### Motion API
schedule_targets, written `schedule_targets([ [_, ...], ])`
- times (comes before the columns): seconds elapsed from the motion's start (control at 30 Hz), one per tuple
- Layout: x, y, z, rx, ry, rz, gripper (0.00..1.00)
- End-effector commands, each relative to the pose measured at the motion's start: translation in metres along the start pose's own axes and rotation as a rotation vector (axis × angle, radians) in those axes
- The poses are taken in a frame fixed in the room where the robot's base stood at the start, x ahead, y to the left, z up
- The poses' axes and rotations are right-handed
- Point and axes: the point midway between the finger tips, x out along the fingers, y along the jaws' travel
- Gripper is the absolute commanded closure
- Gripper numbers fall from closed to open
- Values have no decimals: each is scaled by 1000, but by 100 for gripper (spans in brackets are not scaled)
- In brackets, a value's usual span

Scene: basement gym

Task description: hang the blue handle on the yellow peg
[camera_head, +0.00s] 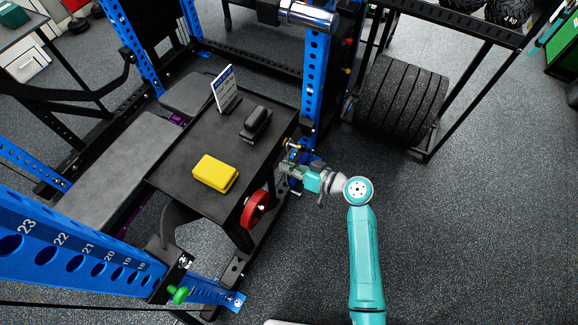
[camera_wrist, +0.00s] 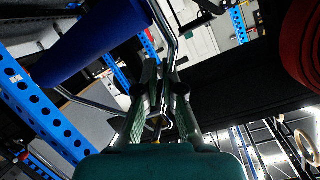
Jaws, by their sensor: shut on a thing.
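The blue handle (camera_wrist: 88,42) is a thick blue cylinder on a bent metal frame, at the upper left of the wrist view. My gripper (camera_wrist: 161,108) is shut on the handle's metal frame (camera_wrist: 171,50). In the head view my gripper (camera_head: 289,169) is beside the right edge of the black tray, and the blue handle is hard to make out there. A small yellow spot (camera_head: 285,142) shows just above my gripper near the tray's edge; it may be the yellow peg, but it is too small to be sure. I cannot tell whether the handle touches it.
A red round thing (camera_head: 255,208) hangs at the tray's near right side. The black tray (camera_head: 190,203) holds a yellow block (camera_head: 215,173), a dark block (camera_head: 256,124) and a sign (camera_head: 225,89). A blue upright (camera_head: 315,80) stands behind my gripper.

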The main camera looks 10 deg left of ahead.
Motion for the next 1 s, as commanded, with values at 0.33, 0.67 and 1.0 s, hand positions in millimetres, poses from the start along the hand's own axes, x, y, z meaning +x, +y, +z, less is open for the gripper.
schedule_targets([
  [0.33,0,0,-1,-1,1,0,100],
  [0.67,0,0,0,0,0,0,65],
  [1.0,-18,1,0,1,2,2,65],
])
